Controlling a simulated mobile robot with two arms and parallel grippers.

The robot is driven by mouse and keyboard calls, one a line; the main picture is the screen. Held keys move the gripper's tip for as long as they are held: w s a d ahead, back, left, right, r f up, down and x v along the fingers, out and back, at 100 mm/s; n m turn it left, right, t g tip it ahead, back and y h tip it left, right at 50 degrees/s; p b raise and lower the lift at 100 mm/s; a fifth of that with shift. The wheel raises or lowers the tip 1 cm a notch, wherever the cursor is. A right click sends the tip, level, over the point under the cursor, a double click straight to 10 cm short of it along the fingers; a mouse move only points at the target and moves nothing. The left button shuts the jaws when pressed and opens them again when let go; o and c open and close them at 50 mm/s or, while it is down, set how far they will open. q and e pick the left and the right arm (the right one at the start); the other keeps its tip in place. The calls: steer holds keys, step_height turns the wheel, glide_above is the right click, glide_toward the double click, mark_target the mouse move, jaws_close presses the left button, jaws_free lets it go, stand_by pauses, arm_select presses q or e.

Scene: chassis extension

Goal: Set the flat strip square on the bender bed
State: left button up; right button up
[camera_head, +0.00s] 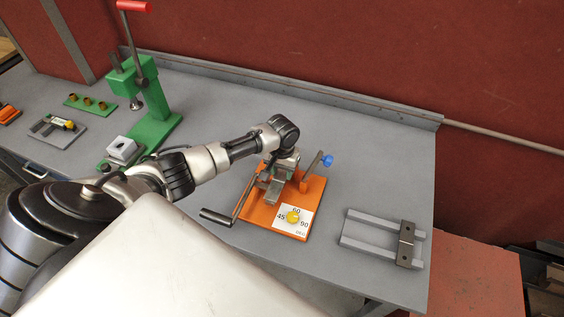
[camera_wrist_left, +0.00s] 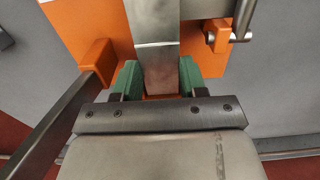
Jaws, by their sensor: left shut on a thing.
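The bender has an orange base plate (camera_head: 313,190) on the grey bench, with a 45-60-90 dial card (camera_head: 292,220), a black-handled lever and a blue knob (camera_head: 328,160). My left gripper (camera_head: 284,160) is low over its rear part. In the left wrist view, the green finger pads of my left gripper (camera_wrist_left: 160,80) are shut on the sides of the flat metal strip (camera_wrist_left: 161,66). The strip runs forward over the orange plate, toward a grey bar. Whether it touches the bed or lies square is unclear. My right gripper is out of view.
A grey two-rail fixture with a dark crossbar (camera_head: 407,244) lies right of the bender. A green press (camera_head: 152,105) with a red handle stands at the left, near small green and grey holders. The bender's lever (camera_wrist_left: 60,125) passes close left of my gripper.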

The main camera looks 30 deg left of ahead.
mark_target(282, 174)
arm_select(q)
steer(key=o, duration=1.2)
steer(key=shift+c, duration=0.2)
step_height(282, 174, up, 11)
steer(key=b, duration=0.2)
steer(key=shift+f, duration=0.15)
